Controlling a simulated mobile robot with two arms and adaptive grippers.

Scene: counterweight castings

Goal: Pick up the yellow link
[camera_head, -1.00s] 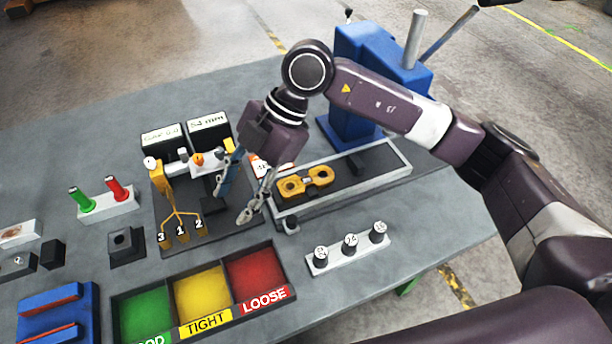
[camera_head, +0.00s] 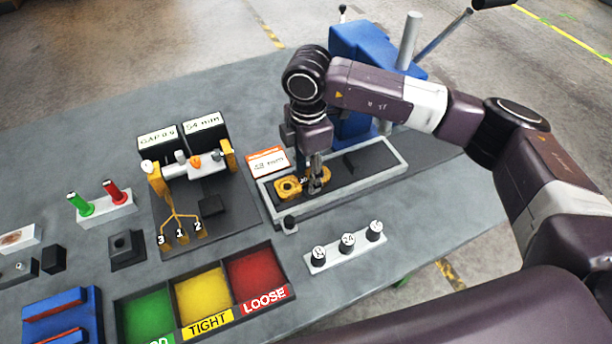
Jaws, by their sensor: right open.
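The yellow link (camera_head: 288,187) lies in the grey-rimmed tray with a dark floor, right of the table's middle. It has two ring-shaped ends. My right gripper (camera_head: 316,188) points down over the link, with its fingers at the link's middle and right part. The fingers hide part of the link, and I cannot tell whether they touch it. The right gripper is open. My left gripper is not in view.
The tray (camera_head: 382,179) has a raised rim. A blue press (camera_head: 352,115) stands behind it. A white block with several numbered pegs (camera_head: 345,252) is in front. Green, yellow and red bins (camera_head: 204,294) are front left. A gauge fixture with yellow posts (camera_head: 228,155) stands left.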

